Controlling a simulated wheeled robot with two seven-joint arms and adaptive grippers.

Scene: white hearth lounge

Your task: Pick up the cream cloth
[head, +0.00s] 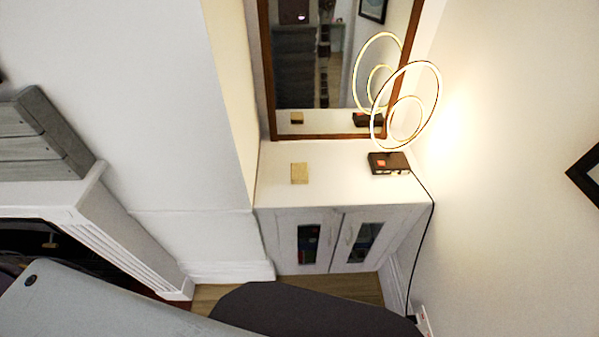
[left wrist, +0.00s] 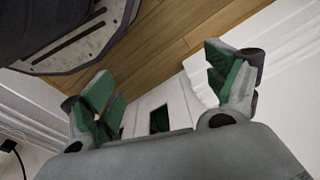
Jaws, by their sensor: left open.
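The cream cloth (head: 299,173) is a small, flat, tan square lying on top of the white cabinet (head: 275,190), left of the lamp. I cannot make out the cloth in the left wrist view. My left gripper (left wrist: 165,88) shows in the left wrist view with its two green-padded fingers wide apart and nothing between them. It points down toward the white cabinet front and the wooden floor. In the head view the left gripper's fingers are not visible. My right gripper is in neither view.
A ring lamp (head: 406,105) on a dark base stands right of the cloth, its cord hanging down the cabinet's right side. A wood-framed mirror (head: 268,75) behind reflects both. A white wall block borders the cabinet's left. The cabinet top around the cloth is clear.

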